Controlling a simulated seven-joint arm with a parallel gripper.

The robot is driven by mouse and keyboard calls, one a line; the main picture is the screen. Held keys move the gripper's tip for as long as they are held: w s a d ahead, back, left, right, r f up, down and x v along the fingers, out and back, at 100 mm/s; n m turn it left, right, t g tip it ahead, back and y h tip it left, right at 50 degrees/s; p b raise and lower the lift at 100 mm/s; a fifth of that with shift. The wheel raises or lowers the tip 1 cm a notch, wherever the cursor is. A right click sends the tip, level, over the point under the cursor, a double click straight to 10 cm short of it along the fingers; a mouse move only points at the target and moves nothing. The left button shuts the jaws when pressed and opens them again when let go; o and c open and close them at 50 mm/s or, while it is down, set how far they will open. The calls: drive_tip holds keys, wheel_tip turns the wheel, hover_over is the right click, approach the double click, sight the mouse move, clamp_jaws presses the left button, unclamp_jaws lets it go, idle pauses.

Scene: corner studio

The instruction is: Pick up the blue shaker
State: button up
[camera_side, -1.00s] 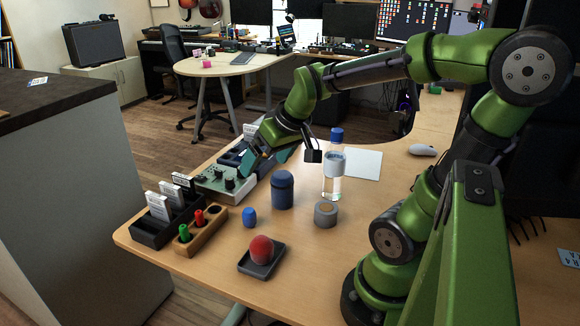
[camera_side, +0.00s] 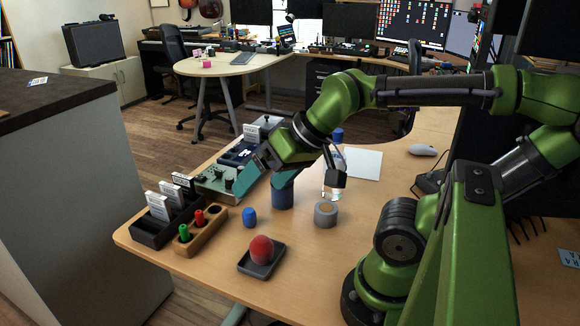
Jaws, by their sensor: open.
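The small blue shaker (camera_side: 249,217) stands upright on the wooden table, just right of a wooden rack (camera_side: 207,231). The rack holds a green shaker (camera_side: 184,233) and a red shaker (camera_side: 199,218), and its hole at the right end is empty. My gripper (camera_side: 264,183) is open and empty, its teal fingers spread and pointing down. In the picture it is above and slightly right of the blue shaker, apart from it. The right finger covers the top of a dark blue canister (camera_side: 283,198).
A control box (camera_side: 217,185) and black card holder (camera_side: 152,236) lie at left.

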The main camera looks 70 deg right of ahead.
drive_tip(key=c, duration=0.5)
drive_tip(key=n+g+h, duration=0.1)
drive_tip(key=g+h, duration=0.1)
drive_tip(key=g, duration=0.5)
approach(248, 210)
drive_tip(key=f, duration=0.6)
drive_tip(key=shift+s+a+f, duration=0.1)
drive_tip(key=shift+s, duration=0.2)
drive_tip(key=shift+w+f, duration=0.2)
drive_tip(key=shift+f, duration=1.1)
drive_tip(key=shift+w+f, duration=0.25)
drive_tip(key=shift+f, duration=1.1)
